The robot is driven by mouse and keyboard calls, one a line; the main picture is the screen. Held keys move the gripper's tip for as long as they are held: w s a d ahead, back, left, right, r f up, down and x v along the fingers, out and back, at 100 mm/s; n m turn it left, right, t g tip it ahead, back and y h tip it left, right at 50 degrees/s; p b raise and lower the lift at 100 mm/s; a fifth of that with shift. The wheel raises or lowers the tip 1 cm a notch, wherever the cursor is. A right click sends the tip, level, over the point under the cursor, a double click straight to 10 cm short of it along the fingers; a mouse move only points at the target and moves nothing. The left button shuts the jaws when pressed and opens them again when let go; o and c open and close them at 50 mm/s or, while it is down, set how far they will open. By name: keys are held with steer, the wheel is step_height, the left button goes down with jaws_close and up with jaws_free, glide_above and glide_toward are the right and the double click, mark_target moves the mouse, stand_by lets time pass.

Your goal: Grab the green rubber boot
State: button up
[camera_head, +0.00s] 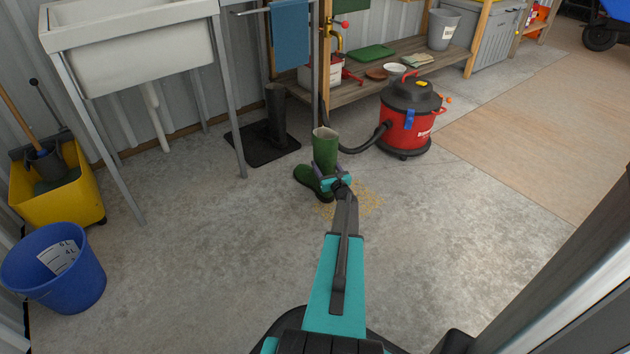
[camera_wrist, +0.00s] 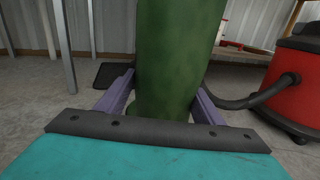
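The green rubber boot (camera_head: 325,150) stands upright on the concrete floor, its toe pointing left. My gripper (camera_head: 335,180) is low at the boot, near its ankle. In the wrist view, the boot's shaft (camera_wrist: 172,60) fills the middle, between my two purple fingers (camera_wrist: 165,90). The fingers are spread wide, one on each side of the shaft. The left finger lies very close to the rubber, and I cannot tell whether either finger touches it.
A red vacuum (camera_head: 407,122) with a black hose stands right behind the boot. A dark boot (camera_head: 277,112) stands on a black mat (camera_head: 255,154) behind left. Scattered grains (camera_head: 365,203) lie beside my gripper. A blue bucket (camera_head: 85,285) is far left. Floor at front left is clear.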

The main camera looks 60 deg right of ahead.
steer(key=shift+r, duration=0.1)
jaws_close()
steer(key=shift+r, duration=0.15)
steer(key=shift+r+p, duration=0.95)
steer(key=shift+r, duration=0.9)
steer(key=shift+s+a+f, duration=0.1)
steer(key=shift+s+a, duration=0.15)
steer(key=shift+s, duration=0.5)
steer(key=p, duration=0.4)
glide_toward(329, 163)
steer(key=s+d, duration=0.1)
steer(key=s+d+r, duration=0.1)
steer(key=s+d, duration=0.1)
steer(key=shift+s+d+r, duration=0.15)
steer(key=shift+s, duration=0.05)
